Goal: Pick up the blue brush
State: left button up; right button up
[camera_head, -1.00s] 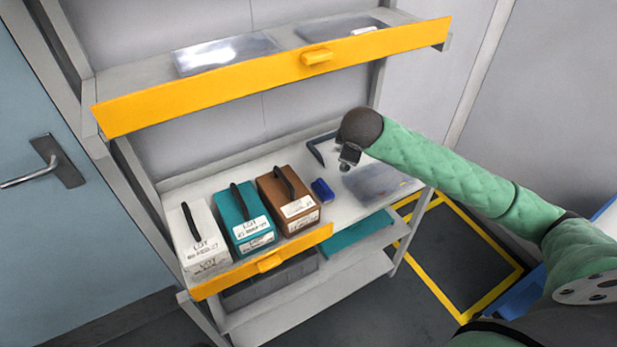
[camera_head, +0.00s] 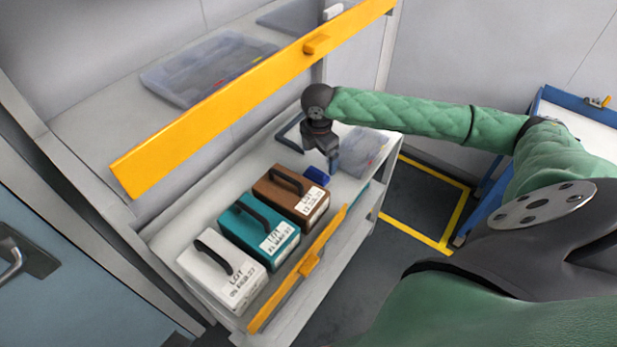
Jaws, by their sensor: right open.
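The blue brush (camera_head: 316,178) lies on the middle shelf, just right of the brown box and left of a clear tray. Part of it is hidden behind my right gripper. My right gripper (camera_head: 331,170) points down over the shelf at the brush, with its fingers open. I cannot tell whether the fingers touch the brush or stand just above it. My left gripper is not in view.
A brown box (camera_head: 283,202), a teal box (camera_head: 248,238) and a white box (camera_head: 211,273) with handles stand left of the brush. A clear tray (camera_head: 366,150) lies right. The upper shelf's yellow front rail (camera_head: 230,110) runs above. A black handle-like piece (camera_head: 287,137) lies behind.

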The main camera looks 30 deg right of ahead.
aim_at(317, 171)
jog(key=shift+s+a+n, duration=0.15)
jog(key=shift+a+n, duration=0.15)
jog(key=shift+n, duration=0.1)
jog(key=shift+s+a+n+y, duration=0.1)
jog(key=shift+n+y, duration=0.2)
jog(key=shift+n, duration=0.7)
jog(key=shift+f+n, duration=0.2)
jog(key=shift+n, duration=0.1)
notch_tip(317, 171, down, 2)
jog(key=shift+f+p, duration=0.1)
jog(key=shift+p, duration=0.4)
jog(key=f, duration=0.1)
jog(key=f+p, duration=0.2)
jog(key=f, duration=0.1)
jog(key=shift+w+d+f, duration=0.1)
jog(key=shift+w+d, duration=0.15)
jog(key=shift+w, duration=0.15)
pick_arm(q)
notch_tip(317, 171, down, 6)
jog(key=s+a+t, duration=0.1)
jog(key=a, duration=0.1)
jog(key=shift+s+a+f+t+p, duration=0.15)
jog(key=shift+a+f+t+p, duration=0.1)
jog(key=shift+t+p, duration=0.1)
pick_arm(e)
jog(key=shift+f, duration=0.55)
jog(key=c, duration=1.1)
